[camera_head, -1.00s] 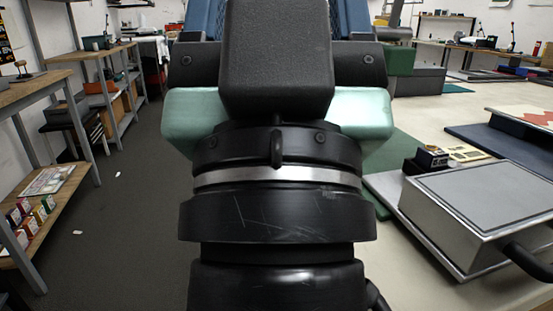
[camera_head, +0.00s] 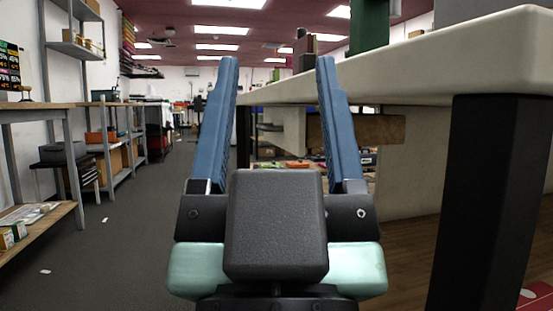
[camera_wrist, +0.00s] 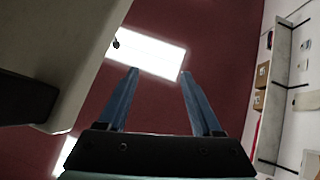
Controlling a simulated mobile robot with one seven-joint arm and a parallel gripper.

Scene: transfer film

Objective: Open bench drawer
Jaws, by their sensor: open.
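The bench (camera_head: 440,62) fills the right side of the head view, with a pale top, a thick black leg (camera_head: 487,200) and a pale panel (camera_head: 408,195) under the top. A brown wooden piece (camera_head: 385,129) shows beneath the top; I cannot tell whether it belongs to the drawer. No drawer handle is clearly visible. My gripper (camera_head: 277,62) is open and empty, its two blue fingers pointing up, to the left of the bench edge. In the wrist view my gripper (camera_wrist: 160,73) stands open against the ceiling, with the bench (camera_wrist: 60,45) at the left.
Shelving and a wooden side bench (camera_head: 40,112) line the left wall. The grey floor aisle (camera_head: 125,225) between is mostly clear, with small white scraps on it. A green object (camera_head: 369,25) stands on the bench top. Loose coloured items (camera_head: 290,165) show beyond my fingers.

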